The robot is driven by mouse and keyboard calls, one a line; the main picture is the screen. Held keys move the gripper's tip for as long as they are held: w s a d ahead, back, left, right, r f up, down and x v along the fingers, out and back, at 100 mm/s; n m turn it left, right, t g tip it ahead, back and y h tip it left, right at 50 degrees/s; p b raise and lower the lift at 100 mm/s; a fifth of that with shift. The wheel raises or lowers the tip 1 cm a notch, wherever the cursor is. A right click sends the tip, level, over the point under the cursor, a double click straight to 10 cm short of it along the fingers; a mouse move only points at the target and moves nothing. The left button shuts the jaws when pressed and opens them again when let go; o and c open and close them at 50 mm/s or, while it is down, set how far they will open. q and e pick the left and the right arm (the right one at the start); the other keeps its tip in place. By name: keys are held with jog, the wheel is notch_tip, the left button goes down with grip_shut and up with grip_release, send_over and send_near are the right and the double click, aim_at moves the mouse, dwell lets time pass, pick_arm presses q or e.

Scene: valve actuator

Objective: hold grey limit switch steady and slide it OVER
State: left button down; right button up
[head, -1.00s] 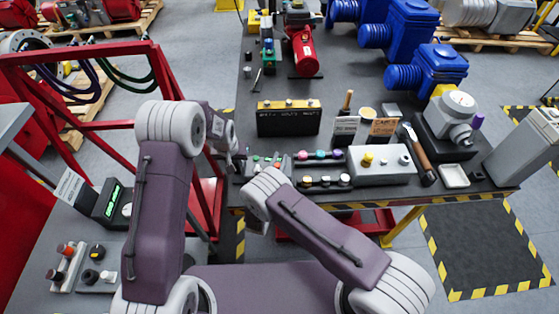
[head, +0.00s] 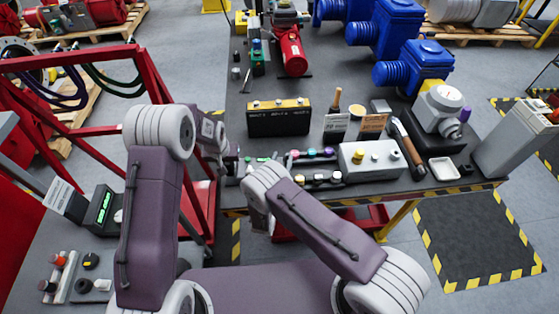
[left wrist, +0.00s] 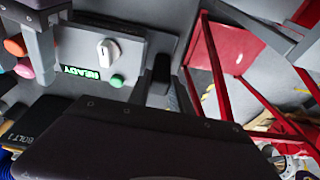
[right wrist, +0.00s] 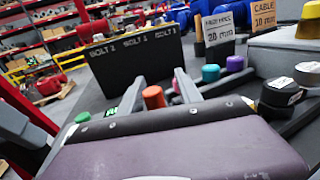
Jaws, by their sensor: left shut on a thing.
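The grey limit switch (left wrist: 90,45) is a grey box with a green READY display, a white slider knob and a green button. It shows between the fingers of my left gripper (left wrist: 100,65) in the left wrist view, and that gripper is shut on it at the table's near left. In the head view my left gripper (head: 230,165) partly hides the box. My right gripper (right wrist: 161,88) is open and empty in the right wrist view, with an orange cap (right wrist: 154,97) beyond its fingers. My right arm hides its fingertips in the head view.
A black bolt box (head: 278,120) stands behind. Rows of coloured caps (head: 312,154) and a grey box with a yellow knob (head: 370,158) lie to the right. A hammer (head: 407,146) lies beyond. A red frame (head: 80,60) stands at the left.

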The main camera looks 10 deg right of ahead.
jog(key=shift+a, duration=0.15)
jog(key=shift+s+a, duration=0.1)
jog(key=shift+s, duration=0.2)
jog(key=v, duration=1.1)
jog(key=shift+s, duration=0.25)
pick_arm(q)
jog(key=c, duration=1.3)
grip_release()
jog(key=shift+c, duration=0.2)
jog(key=shift+o, duration=1.3)
jog(key=shift+w+f, duration=0.1)
jog(key=shift+w, duration=0.05)
pick_arm(e)
jog(key=shift+w, duration=0.15)
